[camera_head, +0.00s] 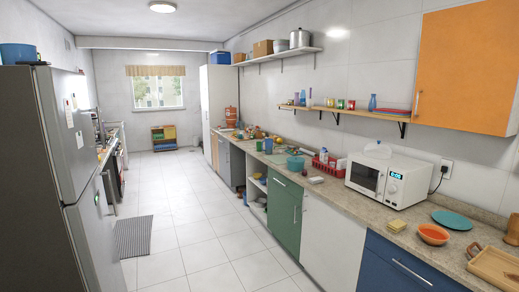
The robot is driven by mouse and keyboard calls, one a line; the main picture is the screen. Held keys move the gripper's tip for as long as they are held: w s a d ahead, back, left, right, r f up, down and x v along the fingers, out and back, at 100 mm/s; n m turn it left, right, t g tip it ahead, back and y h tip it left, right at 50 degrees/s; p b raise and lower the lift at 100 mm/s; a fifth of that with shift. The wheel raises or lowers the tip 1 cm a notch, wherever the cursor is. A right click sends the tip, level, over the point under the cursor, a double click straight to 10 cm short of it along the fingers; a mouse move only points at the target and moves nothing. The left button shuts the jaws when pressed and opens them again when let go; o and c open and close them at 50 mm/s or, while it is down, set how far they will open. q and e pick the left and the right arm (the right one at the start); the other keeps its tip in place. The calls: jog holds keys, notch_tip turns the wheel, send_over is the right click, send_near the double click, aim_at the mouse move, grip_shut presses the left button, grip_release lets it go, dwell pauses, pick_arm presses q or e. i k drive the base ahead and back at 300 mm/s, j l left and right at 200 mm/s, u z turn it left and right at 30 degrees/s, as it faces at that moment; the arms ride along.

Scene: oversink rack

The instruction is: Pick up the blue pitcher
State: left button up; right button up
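A small blue vessel (268,145), which looks like the blue pitcher, stands on the long counter (335,190) on the right side of the kitchen, some way off. It is too small to make out a handle or spout. Another narrow blue vessel (372,103) stands upright on the wooden wall shelf (350,111) above the counter. Neither of my grippers shows in the head view.
A teal bowl (295,163), a red dish rack (326,166) and a white microwave (388,180) stand on the counter. A grey fridge (50,170) is close on the left. The tiled floor (195,230) between is clear except for a grey mat (134,236).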

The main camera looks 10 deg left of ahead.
aim_at(268, 142)
jog(key=u, duration=0.7)
jog(key=i+j, duration=0.1)
jog(key=i, duration=8.3)
jog(key=z, duration=2.8)
jog(key=k+j, duration=0.05)
